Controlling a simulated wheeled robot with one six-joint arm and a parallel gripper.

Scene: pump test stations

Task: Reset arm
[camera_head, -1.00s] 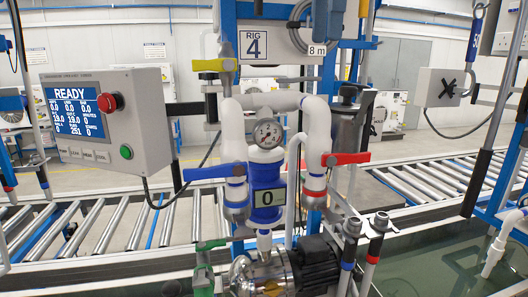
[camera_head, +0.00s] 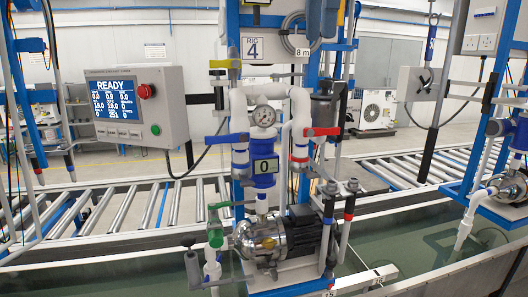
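My arm and gripper do not show in the camera_head view. The pump test station, marked RIG 4 (camera_head: 253,47), stands in the middle. Its control box (camera_head: 160,132) at the left has a screen (camera_head: 116,97) reading READY, a red button (camera_head: 146,91) and a green button (camera_head: 155,129). A pressure gauge (camera_head: 264,116) sits above a blue meter (camera_head: 263,168) showing 0. Valve handles are blue (camera_head: 226,138), red (camera_head: 322,132), yellow (camera_head: 220,64) and green (camera_head: 228,204). The pump (camera_head: 262,242) with its dark motor (camera_head: 304,229) is below.
A roller conveyor (camera_head: 120,212) runs behind the rig. A water-filled trough (camera_head: 400,250) lies below it. Another station with a pump (camera_head: 508,185) stands at the right. A blue post with hoses is at the left edge.

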